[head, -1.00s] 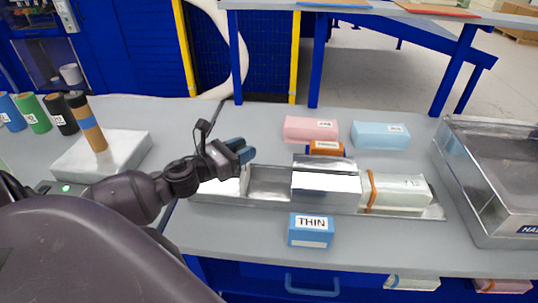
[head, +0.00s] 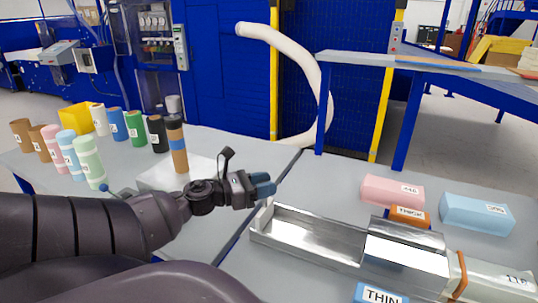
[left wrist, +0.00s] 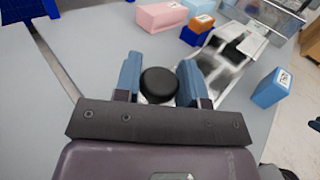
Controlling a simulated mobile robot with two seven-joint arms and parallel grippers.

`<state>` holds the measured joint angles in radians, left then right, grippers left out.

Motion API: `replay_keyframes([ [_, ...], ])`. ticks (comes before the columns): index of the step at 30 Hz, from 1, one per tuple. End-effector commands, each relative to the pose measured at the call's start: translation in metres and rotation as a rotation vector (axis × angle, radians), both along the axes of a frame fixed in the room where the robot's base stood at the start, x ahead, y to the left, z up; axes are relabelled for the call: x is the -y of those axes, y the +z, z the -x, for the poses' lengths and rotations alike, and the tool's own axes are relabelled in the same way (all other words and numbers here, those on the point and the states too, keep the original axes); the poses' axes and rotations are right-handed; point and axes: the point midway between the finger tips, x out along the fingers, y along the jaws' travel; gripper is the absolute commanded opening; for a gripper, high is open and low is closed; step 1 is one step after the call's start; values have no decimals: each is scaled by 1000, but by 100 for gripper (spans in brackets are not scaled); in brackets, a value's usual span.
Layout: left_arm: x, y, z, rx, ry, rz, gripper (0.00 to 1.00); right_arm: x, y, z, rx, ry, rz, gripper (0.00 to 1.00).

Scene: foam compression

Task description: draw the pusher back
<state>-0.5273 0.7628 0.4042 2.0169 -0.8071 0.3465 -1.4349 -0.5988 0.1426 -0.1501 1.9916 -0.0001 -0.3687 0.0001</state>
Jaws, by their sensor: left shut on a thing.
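My left gripper (head: 262,186) is at the left end of the metal trough (head: 300,237) in the head view. In the left wrist view the gripper (left wrist: 160,80) has its blue fingers closed on either side of the round black knob of the pusher (left wrist: 159,85). The rest of the pusher is mostly hidden below the knob and, in the head view, behind the gripper. The trough's left stretch looks empty up to a shiny metal cover (head: 405,245). A pale foam roll with an orange band (head: 485,280) lies at its right end. My right gripper is not in view.
A blue THIN block (head: 378,295) lies before the trough; an orange THICK block (head: 408,215), pink foam (head: 392,190) and blue foam (head: 476,212) lie behind it. Left, a banded cylinder (head: 177,150) stands on a pale block, with several coloured rolls beyond.

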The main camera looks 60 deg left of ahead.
Motion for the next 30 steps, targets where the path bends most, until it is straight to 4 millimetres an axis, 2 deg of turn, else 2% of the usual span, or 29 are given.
replay_keyframes([
  [5,-4,1,0,2,9,-4,0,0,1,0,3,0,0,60],
  [6,-4,1,0,2,10,-4,42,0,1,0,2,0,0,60],
  [10,-3,1,0,1,8,-3,60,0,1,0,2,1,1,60],
  [20,-3,0,3,0,6,-2,60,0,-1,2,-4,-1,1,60],
  [25,-7,-1,21,-1,8,0,60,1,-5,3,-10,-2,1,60],
  [30,-14,-1,52,-2,10,0,60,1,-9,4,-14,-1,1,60],
])
